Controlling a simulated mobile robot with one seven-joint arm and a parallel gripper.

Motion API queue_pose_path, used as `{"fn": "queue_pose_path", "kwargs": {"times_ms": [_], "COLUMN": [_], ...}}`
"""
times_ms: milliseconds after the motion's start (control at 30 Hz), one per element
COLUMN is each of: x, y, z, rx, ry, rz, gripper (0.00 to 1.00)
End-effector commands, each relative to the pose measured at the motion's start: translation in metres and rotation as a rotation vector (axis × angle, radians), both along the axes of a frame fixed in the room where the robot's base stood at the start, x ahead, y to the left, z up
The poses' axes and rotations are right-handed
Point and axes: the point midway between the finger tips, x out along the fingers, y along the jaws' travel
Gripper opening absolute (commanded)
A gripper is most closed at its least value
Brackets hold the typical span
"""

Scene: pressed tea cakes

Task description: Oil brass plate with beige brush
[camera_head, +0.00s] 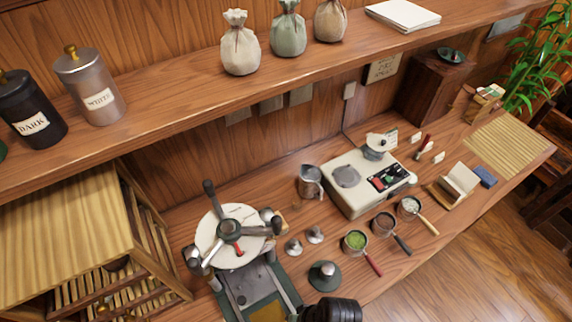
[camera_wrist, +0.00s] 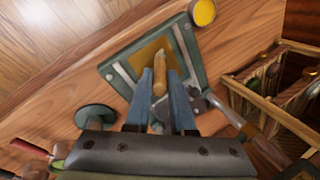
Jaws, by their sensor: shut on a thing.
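My gripper (camera_wrist: 160,80) is shut on the beige brush (camera_wrist: 159,70), whose pale handle stands between the two blue-grey fingers in the wrist view. The brass plate (camera_wrist: 145,55) lies in the green-edged press base (camera_wrist: 110,69), just beyond the fingertips. The brush's far end overlaps the plate in the picture; I cannot tell whether it touches. In the head view, the brass plate (camera_head: 268,312) shows partly at the bottom edge, and the brush cannot be made out. A dark part of my arm shows at the bottom edge there.
A round dish of yellow liquid (camera_wrist: 203,12) stands beside the base. A dark green disc with a knob (camera_head: 325,276) sits right of the press (camera_head: 230,233). Small-handled pans, including one with green contents (camera_head: 356,241), lie farther right. A wooden rack (camera_head: 75,240) stands left.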

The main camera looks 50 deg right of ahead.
Motion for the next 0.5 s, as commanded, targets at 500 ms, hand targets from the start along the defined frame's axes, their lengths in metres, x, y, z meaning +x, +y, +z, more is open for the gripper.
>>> {"fn": "queue_pose_path", "kwargs": {"times_ms": [500], "x": [-0.027], "y": [0.001], "z": [-0.001], "rx": [-0.001], "ry": [0.001], "rz": [0.0], "gripper": [0.0]}}
